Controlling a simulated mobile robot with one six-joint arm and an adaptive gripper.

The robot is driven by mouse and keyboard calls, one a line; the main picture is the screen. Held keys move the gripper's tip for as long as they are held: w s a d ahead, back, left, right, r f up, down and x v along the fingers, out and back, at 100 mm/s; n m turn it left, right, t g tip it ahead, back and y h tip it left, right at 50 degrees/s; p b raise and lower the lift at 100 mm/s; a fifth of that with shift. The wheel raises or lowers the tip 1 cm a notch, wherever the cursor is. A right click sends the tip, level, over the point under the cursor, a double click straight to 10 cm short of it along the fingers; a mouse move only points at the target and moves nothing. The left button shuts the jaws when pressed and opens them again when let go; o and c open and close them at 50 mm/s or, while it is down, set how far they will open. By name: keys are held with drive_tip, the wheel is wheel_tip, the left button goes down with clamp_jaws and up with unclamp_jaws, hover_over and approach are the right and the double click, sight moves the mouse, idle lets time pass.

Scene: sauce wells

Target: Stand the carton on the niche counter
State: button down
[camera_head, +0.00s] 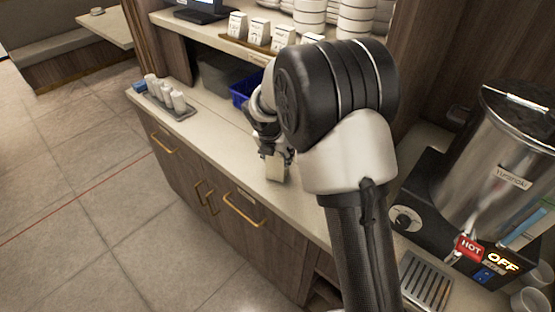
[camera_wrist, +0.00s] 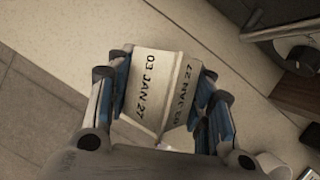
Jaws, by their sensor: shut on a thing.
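The carton (camera_wrist: 148,92) is pale cream with dark date lettering, "03 JAN 27", on two faces. In the wrist view it sits between the two blue-padded fingers of my gripper (camera_wrist: 164,98), which is shut on it. In the head view the carton (camera_head: 276,167) shows below my gripper (camera_head: 274,150), over the pale counter (camera_head: 231,136). I cannot tell whether its base touches the counter. My arm hides part of the counter and the niche behind it.
A blue bin (camera_head: 243,90) stands in the niche behind my gripper. A grey tray (camera_head: 182,115) with white shakers sits at the counter's left end. Several labelled cartons (camera_head: 259,29) stand on the shelf above. A steel urn (camera_head: 497,165) stands at right. The counter front between tray and gripper is clear.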

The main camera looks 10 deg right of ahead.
drive_tip(key=shift+f, duration=0.2)
drive_tip(key=shift+f, duration=0.15)
drive_tip(key=c, duration=0.8)
unclamp_jaws()
drive_tip(key=shift+o, duration=0.2)
